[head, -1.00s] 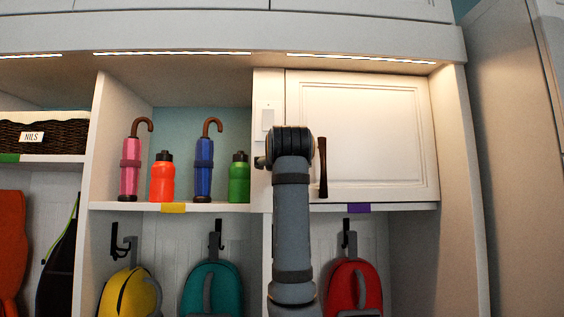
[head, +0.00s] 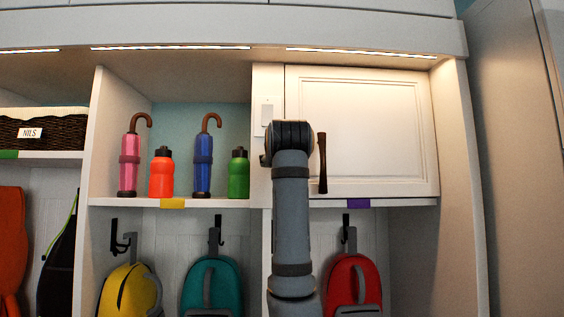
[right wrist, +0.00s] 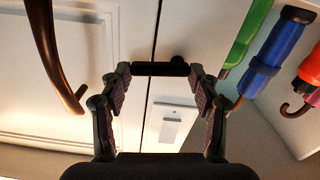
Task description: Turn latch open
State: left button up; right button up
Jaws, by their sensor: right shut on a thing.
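The latch (right wrist: 160,69) is a dark bar with a small round knob at the gap beside the white cabinet door (head: 375,135). My right gripper (right wrist: 160,75) has its fingers on either end of the bar and is shut on it. In the right wrist view the bar lies crosswise between the fingertips. In the head view my right wrist hides most of the latch and the gripper. The door looks closed, and its brown vertical handle (head: 322,165) stands just right of my wrist. My left gripper is in neither view.
A white plate (head: 267,113) is fixed above the latch. The open cubby on the left holds two umbrellas, pink (head: 129,165) and blue (head: 204,165), and two bottles, orange (head: 161,176) and green (head: 238,176). Backpacks hang below, including a red one (head: 352,285).

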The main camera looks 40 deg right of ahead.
jog(key=n, duration=0.4)
jog(key=a+r+n, duration=0.1)
jog(key=n, duration=0.3)
jog(key=w+n, duration=0.1)
jog(key=n, duration=0.3)
jog(key=shift+a+r+n, duration=0.2)
jog(key=shift+r+n, duration=0.1)
jog(key=shift+w+a+n, duration=0.1)
jog(key=shift+a+n, duration=0.05)
jog(key=shift+n, duration=0.8)
jog(key=shift+w+a+n, duration=0.1)
jog(key=shift+n, duration=0.85)
jog(key=shift+f, duration=0.1)
jog(key=o, duration=1.1)
jog(key=shift+s+a, duration=0.1)
jog(key=shift+a, duration=0.05)
jog(key=shift+o, duration=0.2)
